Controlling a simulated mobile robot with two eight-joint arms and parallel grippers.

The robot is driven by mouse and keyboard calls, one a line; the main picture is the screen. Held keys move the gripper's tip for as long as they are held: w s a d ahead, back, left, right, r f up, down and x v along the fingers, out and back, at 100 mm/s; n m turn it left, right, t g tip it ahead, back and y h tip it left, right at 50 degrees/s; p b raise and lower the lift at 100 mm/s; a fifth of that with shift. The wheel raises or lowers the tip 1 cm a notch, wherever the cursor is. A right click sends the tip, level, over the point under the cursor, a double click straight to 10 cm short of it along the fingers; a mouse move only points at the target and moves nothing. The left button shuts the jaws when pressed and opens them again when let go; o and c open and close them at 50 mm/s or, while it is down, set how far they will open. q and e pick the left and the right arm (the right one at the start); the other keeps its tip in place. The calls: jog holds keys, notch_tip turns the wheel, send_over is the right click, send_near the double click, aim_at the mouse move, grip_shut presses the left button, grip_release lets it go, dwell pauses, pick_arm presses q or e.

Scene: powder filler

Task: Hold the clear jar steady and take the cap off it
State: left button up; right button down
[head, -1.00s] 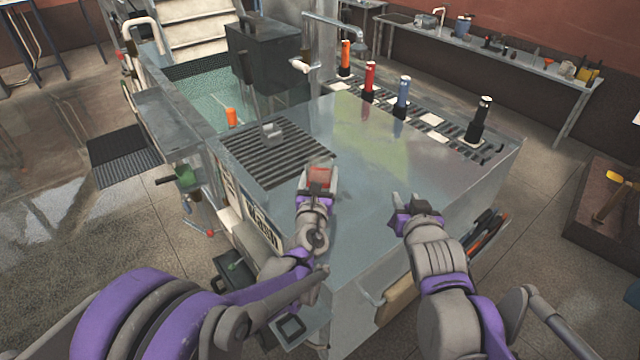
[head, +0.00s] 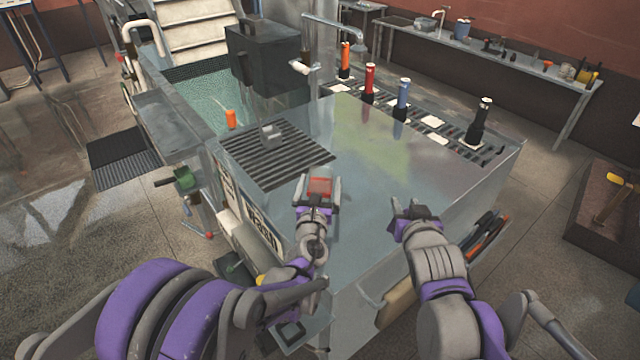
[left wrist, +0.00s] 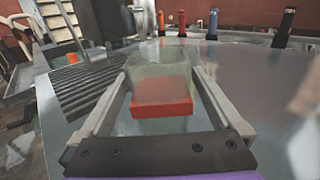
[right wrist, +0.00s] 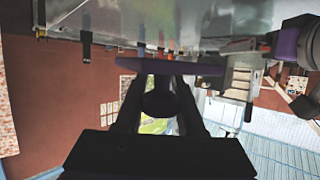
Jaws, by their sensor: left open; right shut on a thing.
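The clear jar (head: 320,188), with red in its lower part, is near the front left of the steel worktop. My left gripper (head: 320,192) is open, with one finger on each side of the jar. The left wrist view shows the jar (left wrist: 160,82) between the spread fingers, with no cap visible on it. My right gripper (head: 414,208) is apart from the jar, near the worktop's right front edge. In the right wrist view it is shut on a dark disc with a knob (right wrist: 168,68), which looks like the cap.
A slatted grate (head: 275,152) with a small metal block lies behind and left of the jar. Several coloured upright cylinders, including a red one (head: 369,80), line the worktop's back edge. The middle of the worktop is clear.

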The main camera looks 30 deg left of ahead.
pick_arm(q)
jog(key=b+v, duration=0.1)
jog(key=v, duration=1.1)
pick_arm(e)
jog(key=shift+s+f, duration=0.15)
jog(key=shift+f, duration=0.55)
